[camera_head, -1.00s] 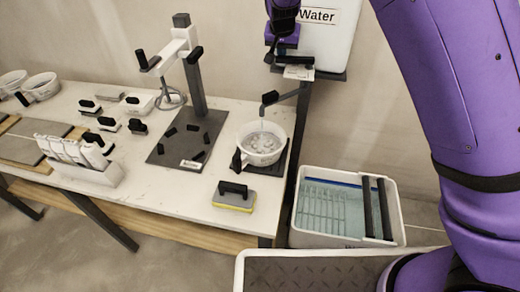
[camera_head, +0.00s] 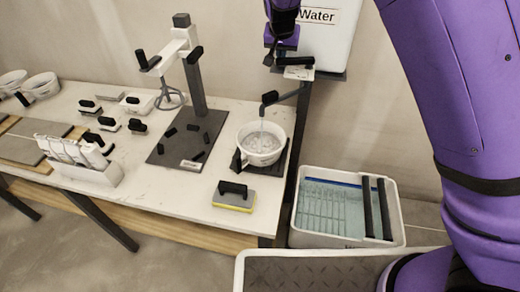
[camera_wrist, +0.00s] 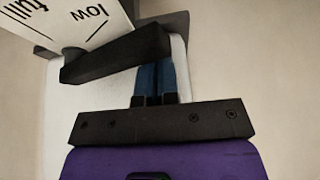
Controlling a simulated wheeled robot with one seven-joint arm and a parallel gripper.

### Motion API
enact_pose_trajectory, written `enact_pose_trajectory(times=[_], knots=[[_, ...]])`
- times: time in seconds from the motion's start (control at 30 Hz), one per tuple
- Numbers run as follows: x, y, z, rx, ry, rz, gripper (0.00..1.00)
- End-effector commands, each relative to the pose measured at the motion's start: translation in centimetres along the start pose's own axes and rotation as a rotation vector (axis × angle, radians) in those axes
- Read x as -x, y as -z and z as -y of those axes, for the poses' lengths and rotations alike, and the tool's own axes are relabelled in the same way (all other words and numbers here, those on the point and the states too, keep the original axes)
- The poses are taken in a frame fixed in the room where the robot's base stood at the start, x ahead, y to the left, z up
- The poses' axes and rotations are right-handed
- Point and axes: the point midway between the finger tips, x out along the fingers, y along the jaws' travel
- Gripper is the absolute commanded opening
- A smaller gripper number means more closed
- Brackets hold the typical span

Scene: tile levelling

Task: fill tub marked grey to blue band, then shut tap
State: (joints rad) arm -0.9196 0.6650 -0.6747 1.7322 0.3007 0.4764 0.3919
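A white round tub (camera_head: 259,155) stands on a dark plate under the tap spout (camera_head: 270,97). A thin stream of water falls into it, and water (camera_head: 261,140) covers its inside. I cannot make out a blue band or read a marking on the tub. My gripper (camera_wrist: 155,78) is up by the tap at the white water tank (camera_head: 326,38). In the wrist view its two blue fingers lie close together, with their tips hidden behind a dark bar, apparently the tap lever (camera_wrist: 115,53). I cannot tell whether they touch it.
A yellow sponge float (camera_head: 234,196) lies in front of the tub. A dark board with a white stand (camera_head: 178,50) is to its left. A bin of bluish water (camera_head: 325,205) with dark bars stands on the floor at right. Several small tools lie further left.

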Motion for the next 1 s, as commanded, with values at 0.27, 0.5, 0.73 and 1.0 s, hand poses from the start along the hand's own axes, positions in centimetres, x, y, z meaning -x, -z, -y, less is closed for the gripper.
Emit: enact_pose_trajectory(times=[0.27, 0.5, 0.73, 1.0], knots=[[-1.0, -1.9, -0.1, 0.007, -0.016, 0.031, 0.00], [-0.2, -1.3, 0.0, 0.008, -0.015, 0.030, 0.00], [1.6, 0.0, 0.0, 0.005, -0.012, 0.024, 0.00], [3.4, 1.5, 0.0, 0.005, -0.010, 0.018, 0.00]])
